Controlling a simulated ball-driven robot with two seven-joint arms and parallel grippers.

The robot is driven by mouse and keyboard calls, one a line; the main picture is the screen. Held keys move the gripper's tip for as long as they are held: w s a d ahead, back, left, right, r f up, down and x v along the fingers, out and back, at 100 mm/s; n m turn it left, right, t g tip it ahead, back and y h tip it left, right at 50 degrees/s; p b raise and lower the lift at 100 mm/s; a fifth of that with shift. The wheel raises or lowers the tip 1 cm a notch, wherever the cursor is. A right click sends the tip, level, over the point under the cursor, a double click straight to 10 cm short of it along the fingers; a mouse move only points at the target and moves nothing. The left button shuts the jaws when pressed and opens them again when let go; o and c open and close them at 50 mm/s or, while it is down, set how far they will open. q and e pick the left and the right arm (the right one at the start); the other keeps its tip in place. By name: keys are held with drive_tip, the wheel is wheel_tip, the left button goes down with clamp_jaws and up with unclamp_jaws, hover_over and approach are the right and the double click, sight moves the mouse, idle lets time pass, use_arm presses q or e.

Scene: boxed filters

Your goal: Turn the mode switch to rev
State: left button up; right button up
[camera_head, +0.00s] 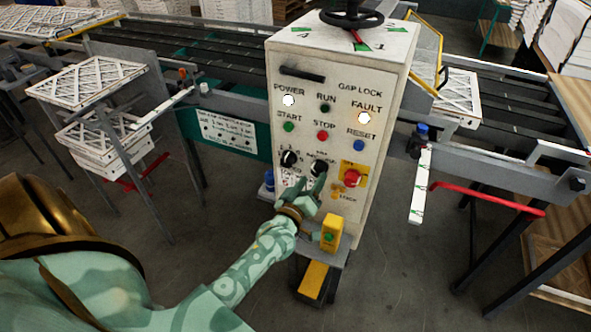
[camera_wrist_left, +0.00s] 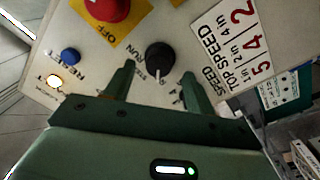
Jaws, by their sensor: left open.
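The mode switch is a black round knob on the front of the white control panel (camera_head: 337,108). It is the right one of two black knobs in the head view (camera_head: 318,168), close to the red stop button. In the left wrist view the mode switch (camera_wrist_left: 161,56) has a white pointer mark aimed toward the picture's bottom; its small labels are too blurred to read surely. My left gripper (camera_head: 305,192) is open in front of the panel. In the wrist view its fingers (camera_wrist_left: 158,72) stand either side of the knob; contact cannot be told.
The second black knob (camera_head: 289,158) sits close left. A red stop button (camera_head: 351,178) on a yellow plate is close right. Push buttons and lit lamps are above. A yellow box (camera_head: 331,233) with a green button juts out below. Conveyors flank the panel.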

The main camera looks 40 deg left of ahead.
use_arm(q)
drive_tip(key=s+d, duration=0.2)
drive_tip(key=s, duration=1.1)
drive_tip(key=shift+s+d+f+p, duration=0.25)
drive_tip(key=shift+s+d+p, duration=0.05)
drive_tip(key=shift+d+p, duration=0.05)
drive_tip(key=shift+f, duration=0.1)
drive_tip(key=s+d+f+m+g+h, duration=0.1)
drive_tip(key=s+d+f+m+g, duration=0.2)
drive_tip(key=f, duration=0.5)
drive_tip(key=s+d+f+m+g+h+b, duration=0.15)
drive_tip(key=s+f, duration=0.25)
drive_tip(key=f, duration=0.4)
drive_tip(key=s+d+f+m+g+h, duration=0.1)
drive_tip(key=s+f+m+g, duration=0.25)
drive_tip(key=f, duration=0.45)
drive_tip(key=s+f+m+g+b, duration=0.2)
drive_tip(key=s+f+g, duration=0.2)
drive_tip(key=s+f, duration=0.5)
drive_tip(key=s+f+m+g+b, duration=0.2)
drive_tip(key=s+f+g, duration=0.3)
drive_tip(key=s+f, duration=0.5)
drive_tip(key=s+m, duration=0.1)
drive_tip(key=s, duration=0.5)
drive_tip(key=shift+s+a+f+b, duration=0.2)
drive_tip(key=shift+s+f+b, duration=0.05)
drive_tip(key=shift+s+b, duration=0.15)
